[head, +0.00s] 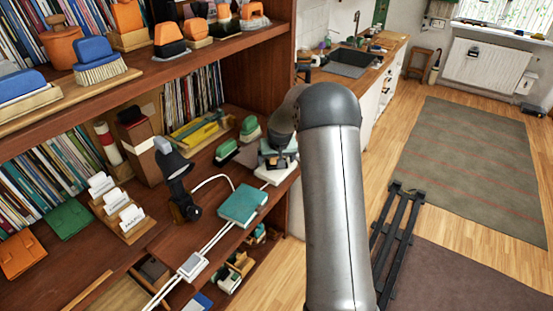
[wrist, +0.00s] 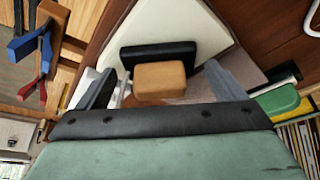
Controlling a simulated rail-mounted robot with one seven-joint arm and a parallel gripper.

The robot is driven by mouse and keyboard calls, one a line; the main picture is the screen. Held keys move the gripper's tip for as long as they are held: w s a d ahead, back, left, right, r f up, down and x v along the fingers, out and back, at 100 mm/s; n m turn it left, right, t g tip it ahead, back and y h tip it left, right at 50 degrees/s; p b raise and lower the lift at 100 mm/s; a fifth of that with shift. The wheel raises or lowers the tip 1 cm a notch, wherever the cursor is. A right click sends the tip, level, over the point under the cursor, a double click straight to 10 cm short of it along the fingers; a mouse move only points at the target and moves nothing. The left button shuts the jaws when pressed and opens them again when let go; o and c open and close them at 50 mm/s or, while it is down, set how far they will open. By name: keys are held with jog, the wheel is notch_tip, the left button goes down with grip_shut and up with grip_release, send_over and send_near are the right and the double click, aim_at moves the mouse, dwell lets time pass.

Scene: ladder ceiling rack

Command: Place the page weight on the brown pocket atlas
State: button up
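My gripper (wrist: 162,88) is open over the right end of the middle shelf; its grey fingers stand apart on either side of a tan block (wrist: 160,76) with a black block (wrist: 158,56) against its far side. Gaps show between the fingers and these blocks. They may be the page weight, but I cannot tell for sure. A reddish-brown surface (wrist: 146,101) shows below the tan block, mostly hidden; I cannot tell whether it is the brown pocket atlas. In the head view my gripper (head: 277,158) covers this spot, above a white flat item (head: 275,174).
A teal book (head: 242,205) lies near the shelf's front edge, with white rails and a cable beside it. Green-and-white brushes (head: 250,129) stand left of my gripper. A dark lamp (head: 178,180) and card holder (head: 122,212) stand farther left. An upper shelf overhangs.

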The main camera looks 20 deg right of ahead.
jog(key=shift+r, duration=0.1)
jog(key=shift+r, duration=0.25)
jog(key=b+v, duration=0.2)
jog(key=v, duration=1)
jog(key=s+a+r+n+g, duration=0.2)
jog(key=s+a, duration=0.9)
jog(key=s, duration=0.4)
jog(key=s+a+f+g, duration=0.1)
jog(key=s+a+f, duration=0.1)
jog(key=s, duration=0.8)
jog(key=s+a+f+n+y, duration=0.1)
jog(key=s+a, duration=0.3)
jog(key=s, duration=0.7)
jog(key=shift+s+a+f+g, duration=0.15)
jog(key=shift+a+f+g, duration=0.25)
jog(key=shift+f, duration=0.2)
